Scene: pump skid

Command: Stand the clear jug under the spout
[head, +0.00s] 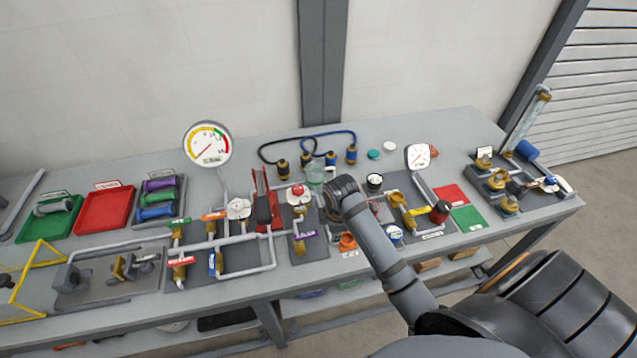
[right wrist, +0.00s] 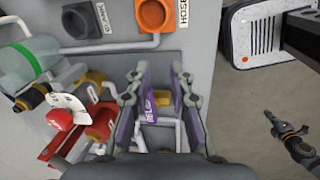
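The clear jug (head: 315,176) stands near the back of the bench, behind the red-knobbed valve. In the right wrist view a clear cylinder with a green band, apparently the jug (right wrist: 20,64), lies at the left edge, partly cut off. My right gripper (right wrist: 162,76) is open, its fingers spread above a brass fitting (right wrist: 163,99) with a purple relief tag (right wrist: 152,104). I see nothing held between them. The brass fitting with the purple tag (head: 304,236) also shows there. I cannot tell which part is the spout. My left gripper is out of view.
A red-knobbed valve (head: 298,193) stands between the jug and the front edge. Blue and black hoses (head: 320,137) arch behind. An orange cup-shaped holder (head: 347,242) sits at the front. Green and red trays (head: 102,209) lie left. A gauge (head: 418,156) rises right.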

